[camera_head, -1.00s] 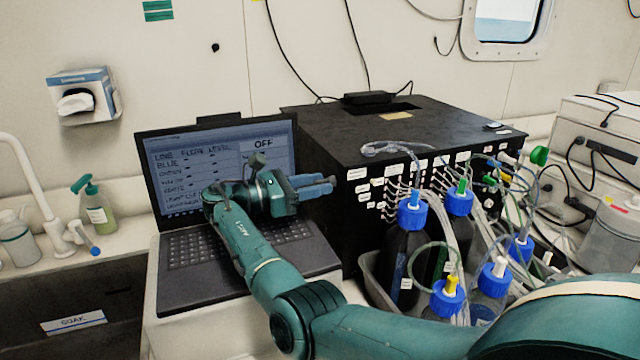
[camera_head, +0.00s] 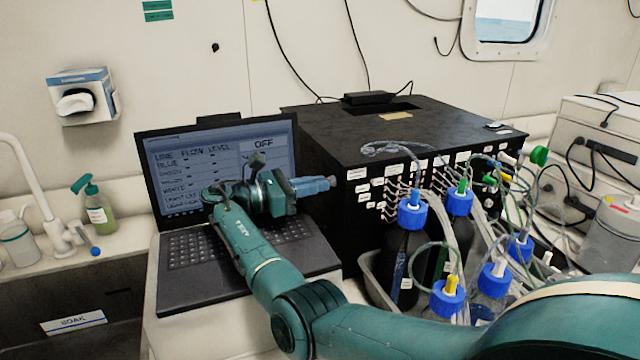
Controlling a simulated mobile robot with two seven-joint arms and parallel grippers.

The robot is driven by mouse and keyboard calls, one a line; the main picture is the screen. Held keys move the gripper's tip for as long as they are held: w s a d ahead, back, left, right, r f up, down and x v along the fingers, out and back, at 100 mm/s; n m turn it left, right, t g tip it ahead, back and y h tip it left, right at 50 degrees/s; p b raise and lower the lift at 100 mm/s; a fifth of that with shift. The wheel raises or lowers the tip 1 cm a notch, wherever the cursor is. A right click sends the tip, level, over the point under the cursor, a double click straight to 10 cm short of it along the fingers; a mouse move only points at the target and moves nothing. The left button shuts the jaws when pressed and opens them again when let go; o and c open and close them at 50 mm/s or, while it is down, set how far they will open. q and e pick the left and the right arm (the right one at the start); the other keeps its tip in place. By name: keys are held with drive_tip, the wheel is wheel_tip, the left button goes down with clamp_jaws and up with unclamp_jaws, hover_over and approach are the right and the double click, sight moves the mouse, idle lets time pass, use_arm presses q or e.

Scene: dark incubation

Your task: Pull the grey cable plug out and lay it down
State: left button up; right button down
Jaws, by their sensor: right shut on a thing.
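My right gripper (camera_head: 324,184) reaches from the lower right across the laptop, pointing right at the left side of the black box (camera_head: 450,135). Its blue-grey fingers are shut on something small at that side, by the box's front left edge. The grey cable plug cannot be made out apart from the fingers, which hide what they hold. Its socket and cable are not visible either. My left gripper is not in view.
The open laptop (camera_head: 175,275) lies beneath my right forearm, its screen reading OFF. Bottles with blue caps (camera_head: 412,215) and loose tubes crowd the box's front. A sink with a white tap (camera_head: 38,190) and a soap bottle (camera_head: 98,212) are at left.

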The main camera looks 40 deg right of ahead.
drive_tip(key=shift+a, duration=0.15)
drive_tip(key=shift+w+a+f, duration=0.1)
drive_tip(key=shift+a, duration=0.05)
drive_tip(key=shift+b+v, duration=0.8)
drive_tip(key=shift+v, duration=0.45)
drive_tip(key=shift+b+v, duration=1.3)
drive_tip(key=shift+v, duration=0.15)
drive_tip(key=shift+f, duration=0.1)
